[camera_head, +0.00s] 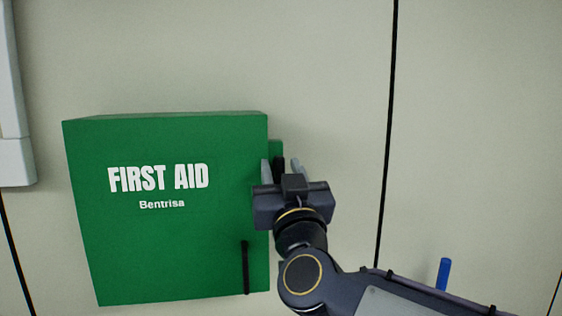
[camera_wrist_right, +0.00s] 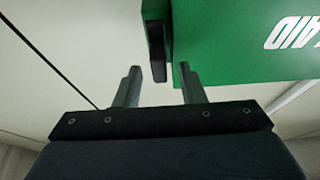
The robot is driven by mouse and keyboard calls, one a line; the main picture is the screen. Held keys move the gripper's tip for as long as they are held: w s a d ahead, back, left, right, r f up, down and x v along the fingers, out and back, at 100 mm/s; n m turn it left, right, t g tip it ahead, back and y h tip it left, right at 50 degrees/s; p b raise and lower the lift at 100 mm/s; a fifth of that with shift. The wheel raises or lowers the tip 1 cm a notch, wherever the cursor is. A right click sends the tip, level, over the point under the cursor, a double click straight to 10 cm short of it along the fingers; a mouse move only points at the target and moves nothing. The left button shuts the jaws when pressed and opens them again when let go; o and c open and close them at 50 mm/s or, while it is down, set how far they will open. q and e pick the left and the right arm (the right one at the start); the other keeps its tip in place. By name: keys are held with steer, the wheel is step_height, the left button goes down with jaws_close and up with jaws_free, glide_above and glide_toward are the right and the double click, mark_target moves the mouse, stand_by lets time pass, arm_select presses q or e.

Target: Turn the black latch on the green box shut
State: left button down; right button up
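The green first aid box (camera_head: 170,250) is on the pale wall, with its front face towards me. A black latch (camera_head: 279,164) sits by a small green tab at the box's right edge, and it also shows in the right wrist view (camera_wrist_right: 156,50). My right gripper (camera_head: 281,168) is at that edge, its fingers pointing at the latch. In the right wrist view the gripper (camera_wrist_right: 160,70) is open, with the latch's end between its fingertips and gaps on both sides. The gripper partly hides the latch in the head view. My left gripper is not in view.
A black vertical bar (camera_head: 245,267) is on the lower right of the box's front. A white fixture (camera_head: 14,160) is on the wall at the far left. A dark seam (camera_head: 387,150) runs down the wall right of the box. The wall above the box is clear.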

steer(key=shift+w+r, duration=0.25)
steer(key=shift+w, duration=0.2)
steer(key=shift+c, duration=0.3)
jaws_close()
